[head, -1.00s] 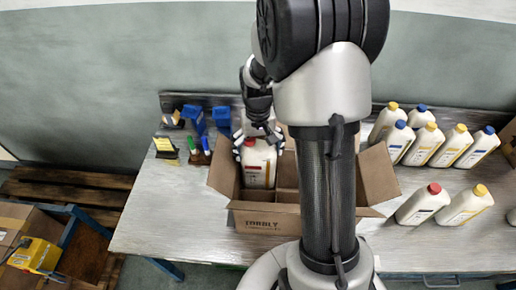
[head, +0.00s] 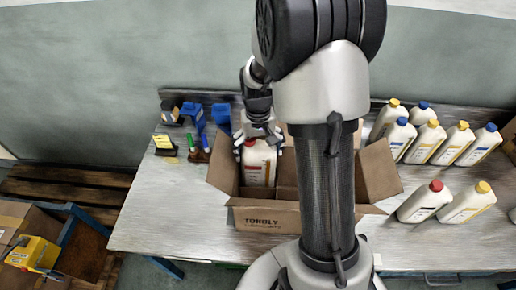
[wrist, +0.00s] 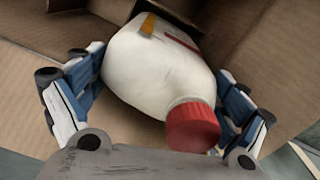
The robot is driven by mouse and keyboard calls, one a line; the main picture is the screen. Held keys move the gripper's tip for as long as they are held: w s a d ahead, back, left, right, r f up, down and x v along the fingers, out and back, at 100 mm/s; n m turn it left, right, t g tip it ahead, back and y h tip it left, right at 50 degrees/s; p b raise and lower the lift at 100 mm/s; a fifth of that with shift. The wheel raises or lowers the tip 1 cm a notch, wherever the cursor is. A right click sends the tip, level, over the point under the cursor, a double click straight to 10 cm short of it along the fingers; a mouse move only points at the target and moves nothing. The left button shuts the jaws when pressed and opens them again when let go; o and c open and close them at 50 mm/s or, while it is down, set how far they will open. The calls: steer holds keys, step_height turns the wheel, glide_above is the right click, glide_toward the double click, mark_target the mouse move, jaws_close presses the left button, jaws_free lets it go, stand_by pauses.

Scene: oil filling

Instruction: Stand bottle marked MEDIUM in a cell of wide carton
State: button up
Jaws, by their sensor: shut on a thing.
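A white bottle with a red cap (head: 257,166) and a red-and-yellow label is in the left part of the open wide carton (head: 264,216). I cannot read its marking. My gripper (head: 259,144) is shut on this bottle near its shoulders, from above. The bottle looks roughly upright, and its lower part is hidden by the carton's front wall. The wrist view shows the bottle (wrist: 160,75) between both fingers of my gripper (wrist: 165,90), with cardboard around it. I cannot tell whether the bottle's base touches the carton floor.
My arm hides the carton's middle right. On the right of the table stand several white bottles with blue and yellow caps (head: 432,143), plus another red-capped bottle (head: 424,202) and a yellow-capped one (head: 468,203) nearer the front. Blue holders (head: 193,112) and markers (head: 205,143) are at the left.

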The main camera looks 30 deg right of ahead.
steer(key=shift+f+b, duration=0.55)
steer(key=shift+f, duration=0.2)
steer(key=o, duration=1.2)
step_height(320, 180, up, 12)
